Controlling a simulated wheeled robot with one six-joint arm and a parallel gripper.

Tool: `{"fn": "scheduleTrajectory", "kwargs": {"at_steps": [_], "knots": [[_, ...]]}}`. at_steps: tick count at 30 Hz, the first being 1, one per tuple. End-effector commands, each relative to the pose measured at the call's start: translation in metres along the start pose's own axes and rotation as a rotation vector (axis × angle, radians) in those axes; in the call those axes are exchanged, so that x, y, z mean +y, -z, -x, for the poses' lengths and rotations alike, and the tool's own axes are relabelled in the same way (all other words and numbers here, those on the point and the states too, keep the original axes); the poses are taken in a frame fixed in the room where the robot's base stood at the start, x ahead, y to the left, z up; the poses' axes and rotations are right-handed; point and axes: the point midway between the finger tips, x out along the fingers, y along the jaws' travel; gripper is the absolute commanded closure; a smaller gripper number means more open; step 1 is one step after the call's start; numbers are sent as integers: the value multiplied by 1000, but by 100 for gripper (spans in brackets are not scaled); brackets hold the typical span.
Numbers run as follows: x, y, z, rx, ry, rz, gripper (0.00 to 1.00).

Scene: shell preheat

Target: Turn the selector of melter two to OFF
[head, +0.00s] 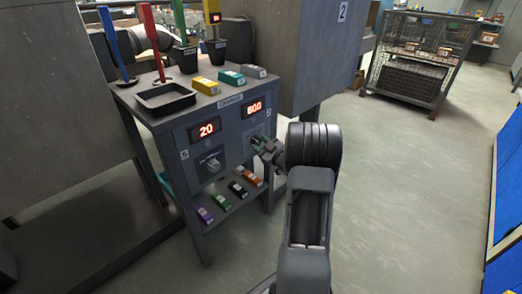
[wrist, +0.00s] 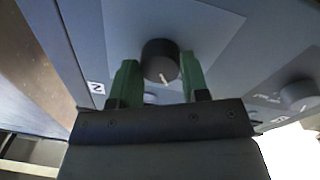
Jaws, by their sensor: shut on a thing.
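The grey control stand (head: 180,125) has two lit displays. The right display (head: 254,109) reads 800, and the left display (head: 204,130) reads 20. My gripper (head: 262,143) is at the panel below the right display and hides most of the selector there. In the wrist view, the round dark selector knob (wrist: 160,58) sits between the two green fingers of my gripper (wrist: 159,68), which is shut on it. Its pale pointer mark faces the picture's bottom, leaning slightly right. A small number tag (wrist: 97,88) is beside it, turned sideways.
A second knob (wrist: 300,93) is at right in the wrist view. Coloured blocks lie on the stand's top and lower shelf (head: 215,217); a black tray (head: 165,98) and upright tools stand on top. A wire cage (head: 418,60) is behind. The right-hand floor (head: 400,190) is clear.

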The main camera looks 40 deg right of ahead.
Motion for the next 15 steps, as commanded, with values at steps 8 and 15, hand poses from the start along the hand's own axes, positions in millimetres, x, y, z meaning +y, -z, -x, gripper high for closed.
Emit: {"fn": "scheduleTrajectory", "kwargs": {"at_steps": [8, 15], "knots": [[0, -1, 0, 10, 1, 133, 82], [1, 0, 0, 13, 2, 183, 82]]}}
